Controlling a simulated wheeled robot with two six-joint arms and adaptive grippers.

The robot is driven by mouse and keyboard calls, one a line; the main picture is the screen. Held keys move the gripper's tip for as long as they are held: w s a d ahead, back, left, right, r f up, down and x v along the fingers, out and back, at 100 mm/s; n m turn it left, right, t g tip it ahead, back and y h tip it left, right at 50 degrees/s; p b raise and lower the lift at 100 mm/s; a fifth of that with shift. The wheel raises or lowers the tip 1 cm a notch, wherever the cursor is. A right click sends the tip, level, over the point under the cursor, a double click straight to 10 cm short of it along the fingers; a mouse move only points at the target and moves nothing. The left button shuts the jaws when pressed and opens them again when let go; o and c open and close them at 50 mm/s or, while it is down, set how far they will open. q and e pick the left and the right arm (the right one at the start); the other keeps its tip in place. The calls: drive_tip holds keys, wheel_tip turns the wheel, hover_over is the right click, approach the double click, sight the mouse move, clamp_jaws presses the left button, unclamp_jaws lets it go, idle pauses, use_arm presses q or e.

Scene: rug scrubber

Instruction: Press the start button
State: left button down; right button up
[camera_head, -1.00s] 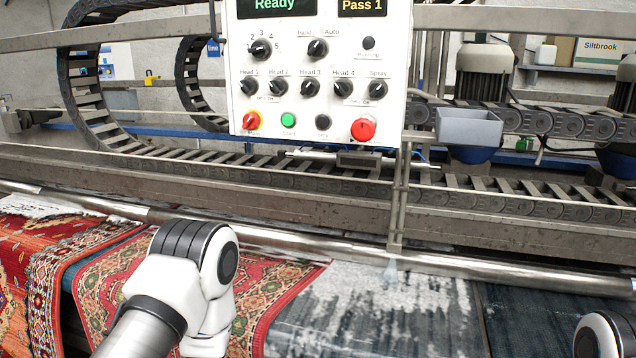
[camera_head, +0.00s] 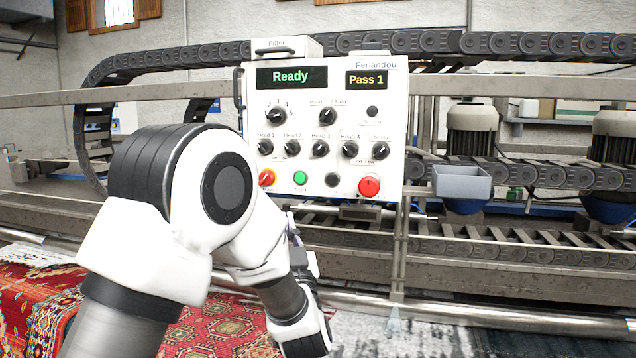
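The white control panel (camera_head: 330,155) hangs upright at the middle of the head view. Its displays read "Ready" and "Pass 1". A large red button (camera_head: 369,186) is at the row's right end. My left arm reaches in from the left. The dark end of my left gripper (camera_head: 298,245) is below the green button and apart from it as seen. Its fingers are mostly hidden by the arm. My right gripper is out of view.
A grey tray (camera_head: 462,182) and motors stand to the right. Cable chains (camera_head: 470,44) run behind the panel.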

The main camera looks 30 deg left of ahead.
sight(300, 178)
use_arm(q)
wheel_tip(300, 178, up, 6)
drive_tip(key=s+n+y, duration=0.1)
drive_tip(key=shift+s+r+n+y, duration=0.2)
drive_tip(key=shift+s+n+y, duration=0.1)
drive_tip(key=shift+s+n, duration=0.1)
drive_tip(key=w+p, duration=0.1)
drive_tip(key=w, duration=0.1)
drive_tip(key=w+a, duration=0.1)
drive_tip(key=w, duration=0.2)
drive_tip(key=w+a+p, duration=0.1)
drive_tip(key=w, duration=0.2)
drive_tip(key=shift+w+a+p, duration=0.1)
drive_tip(key=shift+w+p, duration=0.15)
drive_tip(key=shift+p, duration=0.1)
idle(0.9)
drive_tip(key=shift+w+a, duration=0.1)
drive_tip(key=shift+w, duration=0.3)
